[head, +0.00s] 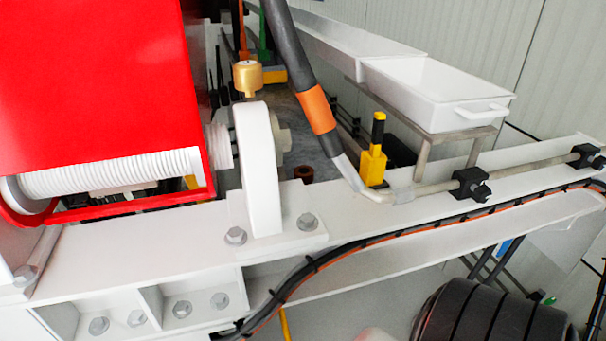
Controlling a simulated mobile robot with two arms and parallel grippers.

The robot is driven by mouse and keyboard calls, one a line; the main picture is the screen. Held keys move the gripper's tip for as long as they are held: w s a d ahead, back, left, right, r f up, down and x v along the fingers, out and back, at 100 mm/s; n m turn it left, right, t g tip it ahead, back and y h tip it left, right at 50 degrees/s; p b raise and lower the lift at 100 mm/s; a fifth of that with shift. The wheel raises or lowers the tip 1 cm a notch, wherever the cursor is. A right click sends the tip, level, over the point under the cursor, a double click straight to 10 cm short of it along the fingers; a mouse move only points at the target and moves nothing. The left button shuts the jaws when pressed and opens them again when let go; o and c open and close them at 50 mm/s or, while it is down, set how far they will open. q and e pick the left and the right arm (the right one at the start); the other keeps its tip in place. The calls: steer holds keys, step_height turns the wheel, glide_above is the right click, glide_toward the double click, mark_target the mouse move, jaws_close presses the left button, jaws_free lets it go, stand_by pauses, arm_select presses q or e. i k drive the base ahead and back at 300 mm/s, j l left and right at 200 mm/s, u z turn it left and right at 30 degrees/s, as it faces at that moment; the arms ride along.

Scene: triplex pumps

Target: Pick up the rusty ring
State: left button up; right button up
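Neither my left nor my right gripper can be made out in the head view.
The hose (291,52) slants down to a metal pipe (435,187). A yellow block with a black top (373,165) stands right. A white tray (440,95) is behind.

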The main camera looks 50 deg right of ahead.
mark_target(306, 173)
steer(key=u, duration=0.6)
steer(key=i+j+z, duration=0.1)
steer(key=l+z, duration=0.1)
steer(key=z, duration=0.9)
steer(key=i+l+z, duration=0.1)
steer(key=z, duration=0.9)
steer(key=i+l, duration=0.05)
